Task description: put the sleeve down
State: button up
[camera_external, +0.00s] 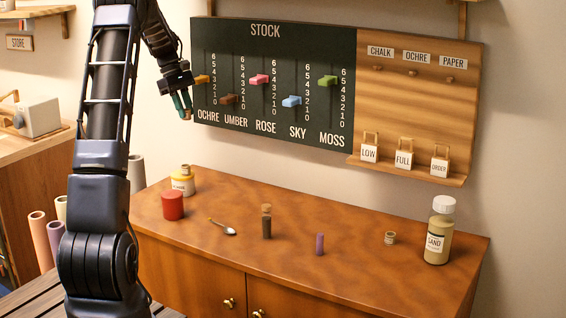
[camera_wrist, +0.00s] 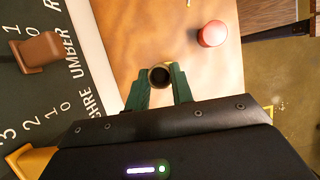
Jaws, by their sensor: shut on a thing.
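My gripper (camera_wrist: 160,80) has green fingers and is shut on the sleeve (camera_wrist: 161,76), a small round piece with a tan rim and a dark hollow middle. In the external view my gripper (camera_external: 186,107) is high above the back left of the cabinet top, by the left edge of the stock board (camera_external: 270,140). There the sleeve is barely visible at the fingertips. The cabinet top (camera_external: 340,270) lies well below it.
Below my gripper stand a white-and-yellow jar (camera_external: 183,182) and a red cylinder (camera_external: 172,205).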

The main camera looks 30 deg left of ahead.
jog(key=r, duration=0.2)
send_over(181, 173)
jog(key=a, duration=0.1)
jog(key=f, duration=2)
jog(key=shift+a, duration=0.3)
jog(key=shift+f, duration=0.15)
jog(key=o, duration=1)
jog(key=shift+c, duration=0.2)
